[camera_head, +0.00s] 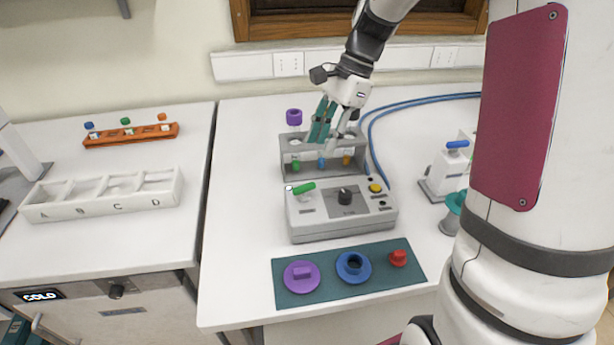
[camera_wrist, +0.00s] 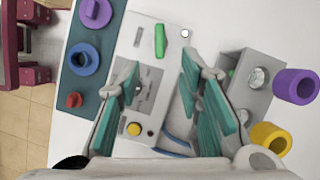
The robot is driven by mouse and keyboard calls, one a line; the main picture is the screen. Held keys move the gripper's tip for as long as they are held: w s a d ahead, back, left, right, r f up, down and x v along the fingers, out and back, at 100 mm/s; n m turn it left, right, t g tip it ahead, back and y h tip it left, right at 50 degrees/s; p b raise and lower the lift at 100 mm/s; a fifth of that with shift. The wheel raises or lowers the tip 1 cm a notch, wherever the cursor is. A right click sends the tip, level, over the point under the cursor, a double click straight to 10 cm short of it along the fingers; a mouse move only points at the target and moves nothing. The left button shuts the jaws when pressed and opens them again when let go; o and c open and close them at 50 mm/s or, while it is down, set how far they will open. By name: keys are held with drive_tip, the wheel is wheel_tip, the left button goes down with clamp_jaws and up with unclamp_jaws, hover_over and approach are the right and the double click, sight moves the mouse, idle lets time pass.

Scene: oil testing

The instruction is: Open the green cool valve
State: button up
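The green valve handle (camera_head: 304,188) is a short bar on the top left of the grey control box (camera_head: 320,228). In the wrist view the green handle (camera_wrist: 160,40) stands out on the light box top, beyond the fingertips and roughly between them. My gripper (camera_head: 322,143) hangs above the rack behind the box, with its fingers pointing down. In the wrist view my gripper (camera_wrist: 160,75) has its teal-padded fingers wide apart with nothing between them. It is apart from the handle.
The box also carries a black knob (camera_head: 345,196) and a yellow button (camera_head: 376,188). A grey rack (camera_head: 290,158) with small coloured parts stands behind it. A teal mat (camera_head: 325,284) with purple, blue and red pieces lies in front. A purple ring (camera_head: 294,117) stands behind the rack.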

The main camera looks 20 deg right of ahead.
sight(305, 186)
drive_tip(key=x, duration=1)
drive_tip(key=shift+s+a+f+p, duration=0.1)
drive_tip(key=shift+f+p, duration=0.25)
drive_tip(key=shift+p, duration=0.05)
drive_tip(key=shift+c, duration=0.3)
clamp_jaws()
